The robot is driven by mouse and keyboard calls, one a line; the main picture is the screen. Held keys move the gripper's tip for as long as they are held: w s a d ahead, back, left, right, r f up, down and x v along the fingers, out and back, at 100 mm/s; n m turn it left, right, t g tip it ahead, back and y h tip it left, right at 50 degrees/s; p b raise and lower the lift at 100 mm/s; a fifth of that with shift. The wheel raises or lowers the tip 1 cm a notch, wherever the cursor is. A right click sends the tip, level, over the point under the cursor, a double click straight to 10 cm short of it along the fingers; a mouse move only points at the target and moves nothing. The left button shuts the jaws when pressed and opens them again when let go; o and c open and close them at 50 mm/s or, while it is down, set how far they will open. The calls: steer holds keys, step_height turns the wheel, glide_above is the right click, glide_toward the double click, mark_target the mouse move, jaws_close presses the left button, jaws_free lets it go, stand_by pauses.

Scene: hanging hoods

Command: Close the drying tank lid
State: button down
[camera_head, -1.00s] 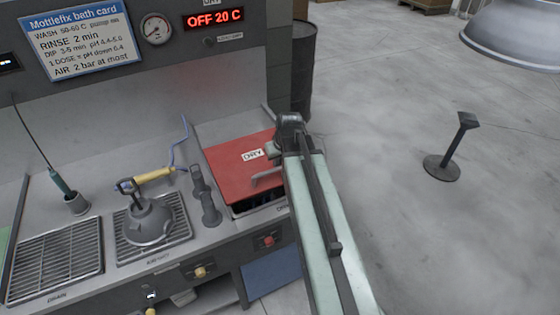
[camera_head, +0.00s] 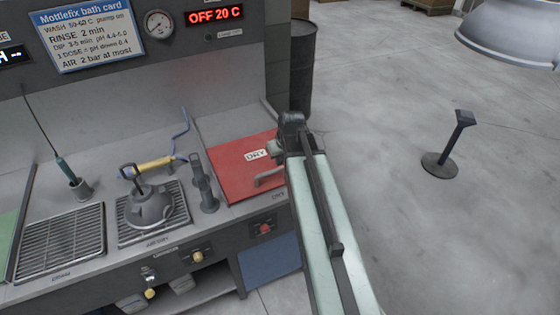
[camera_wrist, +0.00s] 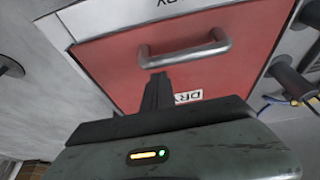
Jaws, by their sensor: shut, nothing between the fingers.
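The drying tank lid (camera_head: 238,165) is a red panel with a white DRY label and a grey bar handle (camera_head: 268,178). In the head view it lies flat over its opening, with no gap showing at the front edge. My gripper (camera_head: 280,150) is at the lid's right side, partly hidden behind my arm. In the wrist view the shut fingers (camera_wrist: 157,92) point at the red lid (camera_wrist: 110,65), just beside the handle (camera_wrist: 185,50). They hold nothing. I cannot tell whether they touch the lid.
A grey holder (camera_head: 205,185) stands left of the lid, and a kettle-like grey vessel (camera_head: 150,208) sits on a grate further left. A dark barrel (camera_head: 302,65) is behind my arm. A black stand (camera_head: 450,145) is on the open floor at right.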

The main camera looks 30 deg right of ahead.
steer(key=w, duration=0.1)
steer(key=w+r+p, duration=0.1)
steer(key=w, duration=0.1)
steer(key=shift+w+r+p, duration=0.2)
steer(key=shift+r+p, duration=0.1)
steer(key=shift+r, duration=0.1)
steer(key=s+p+v, duration=0.1)
steer(key=p+v, duration=0.8)
steer(key=a+f+n+b, duration=0.2)
steer(key=a+f+b, duration=0.3)
steer(key=a, duration=0.7)
steer(key=s+a+f+m+g+b, duration=0.1)
steer(key=s+a+g, duration=0.3)
steer(key=s, duration=0.4)
steer(key=shift+s+a+f+m, duration=0.4)
steer(key=shift+a+f+m, duration=0.1)
steer(key=shift+a, duration=0.4)
